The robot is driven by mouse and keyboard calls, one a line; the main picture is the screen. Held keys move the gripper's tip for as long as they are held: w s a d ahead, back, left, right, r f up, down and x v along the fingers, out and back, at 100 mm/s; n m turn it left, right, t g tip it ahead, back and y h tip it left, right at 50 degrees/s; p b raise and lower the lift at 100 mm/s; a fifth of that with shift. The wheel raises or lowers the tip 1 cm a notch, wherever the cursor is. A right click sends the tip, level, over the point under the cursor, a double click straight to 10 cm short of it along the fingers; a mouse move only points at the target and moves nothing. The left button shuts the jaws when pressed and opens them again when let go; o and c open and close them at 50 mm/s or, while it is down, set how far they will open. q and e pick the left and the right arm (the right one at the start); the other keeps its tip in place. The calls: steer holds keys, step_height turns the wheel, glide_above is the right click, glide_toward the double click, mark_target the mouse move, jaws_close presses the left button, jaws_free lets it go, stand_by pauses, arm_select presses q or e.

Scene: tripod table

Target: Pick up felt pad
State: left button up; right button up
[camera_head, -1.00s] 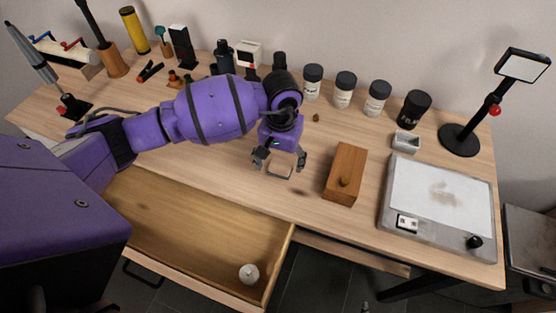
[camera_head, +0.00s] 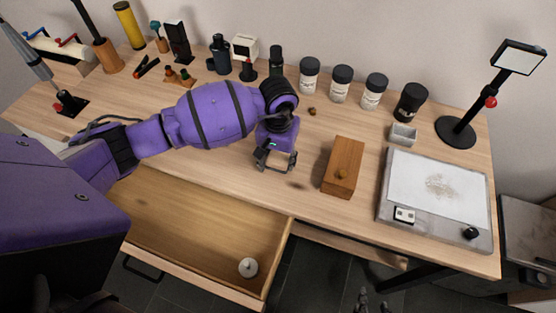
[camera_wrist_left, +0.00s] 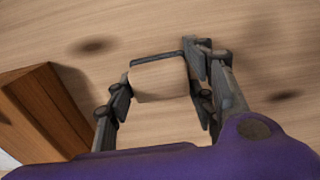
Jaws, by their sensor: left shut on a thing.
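My left gripper (camera_head: 275,161) is above the table, left of the wooden block. A pale beige piece with a dark edge, which I take for the felt pad (camera_wrist_left: 160,80), sits between its fingers in the left wrist view. The fingers are shut on it, and it looks clear of the table, with shadows on the wood to either side. In the head view the pad is small between the fingertips. My right gripper (camera_head: 373,301) shows only as two small grey fingertips, apart and empty, at the bottom edge.
A grey-framed white plate (camera_head: 438,190) lies at the right. Several jars and tools line the back. An open drawer (camera_head: 200,222) below the table holds a small white round thing (camera_head: 248,267).

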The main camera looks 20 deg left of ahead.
mark_target(278, 159)
arm_select(q)
steer(key=shift+r, duration=0.1)
steer(key=shift+w+r, duration=0.1)
steer(key=shift+r, duration=0.45)
steer(key=shift+s+r, duration=0.2)
steer(key=shift+r, duration=1)
steer(key=s+d+r, duration=0.2)
steer(key=s+r, duration=0.7)
steer(key=s, duration=0.4)
steer(key=shift+s+d+r+b, duration=0.2)
steer(key=shift+s+d+b, duration=0.1)
steer(key=shift+b, duration=0.15)
